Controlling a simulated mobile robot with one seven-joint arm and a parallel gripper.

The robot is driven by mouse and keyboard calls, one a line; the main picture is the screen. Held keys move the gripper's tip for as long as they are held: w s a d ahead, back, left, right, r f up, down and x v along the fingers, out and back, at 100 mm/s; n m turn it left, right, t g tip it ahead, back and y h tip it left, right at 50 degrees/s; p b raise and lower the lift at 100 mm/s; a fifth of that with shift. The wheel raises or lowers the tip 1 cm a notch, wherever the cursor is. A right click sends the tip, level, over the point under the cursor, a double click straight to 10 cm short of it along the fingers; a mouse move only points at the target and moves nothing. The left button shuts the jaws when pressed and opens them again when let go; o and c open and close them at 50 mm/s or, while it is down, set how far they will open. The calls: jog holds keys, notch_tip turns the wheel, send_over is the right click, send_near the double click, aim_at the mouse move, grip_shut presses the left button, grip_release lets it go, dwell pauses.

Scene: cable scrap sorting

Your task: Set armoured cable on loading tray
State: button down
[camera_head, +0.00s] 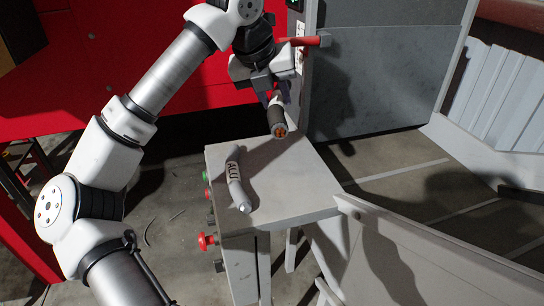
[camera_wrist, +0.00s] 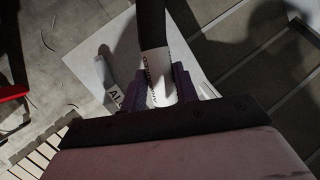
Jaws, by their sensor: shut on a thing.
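My gripper (camera_head: 271,92) is shut on a thick dark cable piece (camera_head: 277,119), which looks like the armoured cable. Its near end shows copper-coloured cores inside a grey ring. In the wrist view the cable (camera_wrist: 152,28) runs up between the purple fingers and has a white printed label at the grip. The cable is held above the far part of the grey loading tray (camera_head: 287,180); it appears clear of the surface. A grey cable piece marked ALCU (camera_head: 236,182) lies on the tray's left part; it also shows in the wrist view (camera_wrist: 107,80).
Red and green buttons (camera_head: 207,241) sit on the tray stand's left side. A grey machine panel (camera_head: 380,75) rises behind the tray, with a red handle (camera_head: 308,41). A sloped grey panel (camera_head: 400,245) adjoins at the right. The tray's right half is bare.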

notch_tip(320, 180, down, 16)
jog(key=shift+r+p, duration=0.25)
jog(key=shift+p, duration=0.6)
jog(key=c, duration=1.5)
grip_release()
jog(key=shift+f, duration=0.1)
jog(key=shift+o, duration=0.8)
jog(key=shift+r, duration=0.25)
jog(key=b+v, duration=0.2)
jog(key=v, duration=1)
